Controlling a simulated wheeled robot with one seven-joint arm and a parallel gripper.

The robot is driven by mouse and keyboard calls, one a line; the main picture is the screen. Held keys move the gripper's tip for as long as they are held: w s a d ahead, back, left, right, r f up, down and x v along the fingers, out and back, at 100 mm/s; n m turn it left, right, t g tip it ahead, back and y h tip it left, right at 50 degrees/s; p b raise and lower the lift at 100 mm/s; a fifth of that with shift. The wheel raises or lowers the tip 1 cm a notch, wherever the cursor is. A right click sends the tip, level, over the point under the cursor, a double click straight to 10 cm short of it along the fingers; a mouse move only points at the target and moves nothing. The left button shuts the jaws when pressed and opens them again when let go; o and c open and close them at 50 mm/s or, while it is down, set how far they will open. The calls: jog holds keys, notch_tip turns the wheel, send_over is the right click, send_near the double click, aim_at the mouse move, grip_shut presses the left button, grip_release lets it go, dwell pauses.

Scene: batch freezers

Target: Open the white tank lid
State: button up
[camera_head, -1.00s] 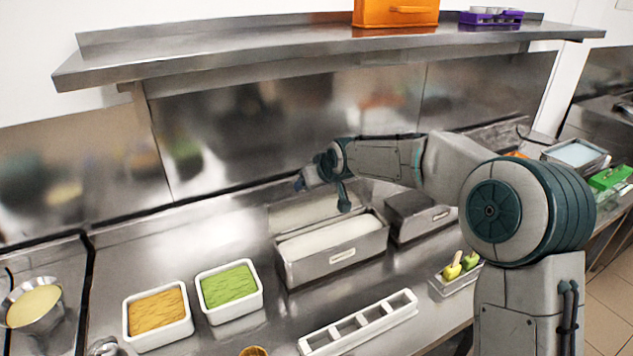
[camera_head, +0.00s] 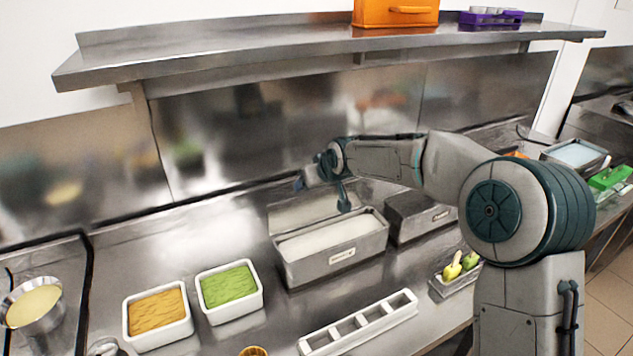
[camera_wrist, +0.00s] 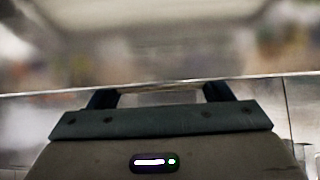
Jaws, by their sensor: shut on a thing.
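The white tank (camera_head: 334,262) is a steel box on the counter with a smooth white filling (camera_head: 332,235) and a small label on its front. Its steel lid (camera_head: 296,214) stands raised behind the opening, leaving the filling exposed. My gripper (camera_head: 322,188) is at the lid's upper edge, shut on it. The exact contact is too small to make out in the head view.
A closed steel tank (camera_head: 420,217) stands close on the right. White tubs of brown (camera_head: 157,311) and green (camera_head: 229,287) filling stand on the left. A white divided tray (camera_head: 358,325) lies in front. A steel shelf (camera_head: 300,55) hangs above my arm.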

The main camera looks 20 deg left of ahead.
jog(key=o, duration=0.9)
jog(key=shift+s+f, duration=0.2)
jog(key=shift+f, duration=0.3)
jog(key=o, duration=0.5)
jog(key=shift+w, duration=0.1)
jog(key=shift+d+r, duration=0.2)
jog(key=shift+r, duration=0.35)
jog(key=b+v, duration=0.2)
jog(key=v, duration=1.1)
jog(key=shift+a+f+b, duration=0.1)
jog(key=shift+b, duration=0.2)
